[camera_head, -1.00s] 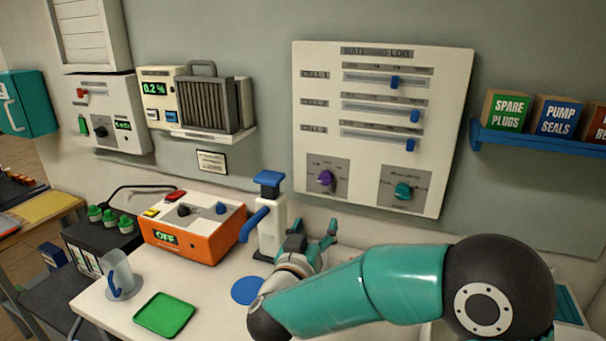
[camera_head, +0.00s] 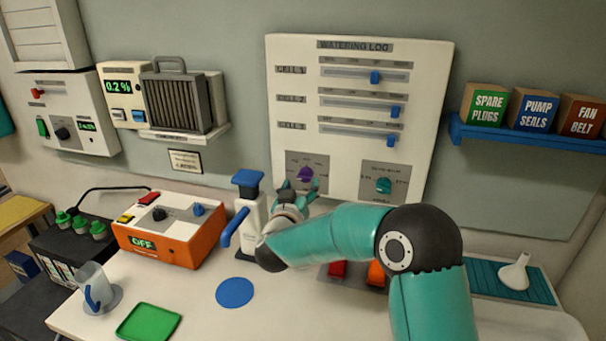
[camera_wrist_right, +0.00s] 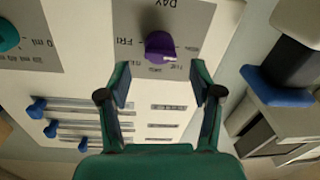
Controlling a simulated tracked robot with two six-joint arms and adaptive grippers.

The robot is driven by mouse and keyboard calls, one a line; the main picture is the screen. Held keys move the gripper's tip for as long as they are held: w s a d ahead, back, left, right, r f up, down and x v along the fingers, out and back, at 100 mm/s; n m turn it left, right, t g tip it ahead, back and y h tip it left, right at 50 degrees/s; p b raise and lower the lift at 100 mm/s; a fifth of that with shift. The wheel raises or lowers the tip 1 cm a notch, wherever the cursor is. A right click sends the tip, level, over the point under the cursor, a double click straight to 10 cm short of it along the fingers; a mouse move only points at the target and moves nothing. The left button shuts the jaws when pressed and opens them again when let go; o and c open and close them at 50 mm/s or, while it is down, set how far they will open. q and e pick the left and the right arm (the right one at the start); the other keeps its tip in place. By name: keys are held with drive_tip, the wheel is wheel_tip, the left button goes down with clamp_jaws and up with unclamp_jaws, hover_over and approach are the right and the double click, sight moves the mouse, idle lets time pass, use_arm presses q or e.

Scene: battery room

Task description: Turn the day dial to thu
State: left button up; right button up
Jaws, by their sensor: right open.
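The day dial is a purple knob (camera_head: 305,174) on a grey plate at the lower left of the white watering log panel (camera_head: 350,60). In the right wrist view the same purple knob (camera_wrist_right: 160,46) shows with "DAY" upside down above it and "FRI" to its left; other labels are too small to read. I cannot tell which day it points at. My right gripper (camera_head: 300,190) is open just below and in front of the knob. In the wrist view its fingers (camera_wrist_right: 160,84) are spread either side, with the knob beyond the tips and apart from them. My left gripper is out of view.
A teal dial (camera_head: 384,186) sits right of the purple one. Blue sliders (camera_head: 396,111) are above. A white pump bottle with a blue top (camera_head: 248,178) stands close left of my right gripper. An orange box (camera_head: 170,240) is farther left on the table.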

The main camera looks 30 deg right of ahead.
sight(303, 179)
drive_tip(key=shift+p+x, duration=0.45)
drive_tip(key=shift+x, duration=1.65)
drive_tip(key=shift+c, duration=0.2)
drive_tip(key=shift+f, duration=0.1)
drive_tip(key=c, duration=1.1)
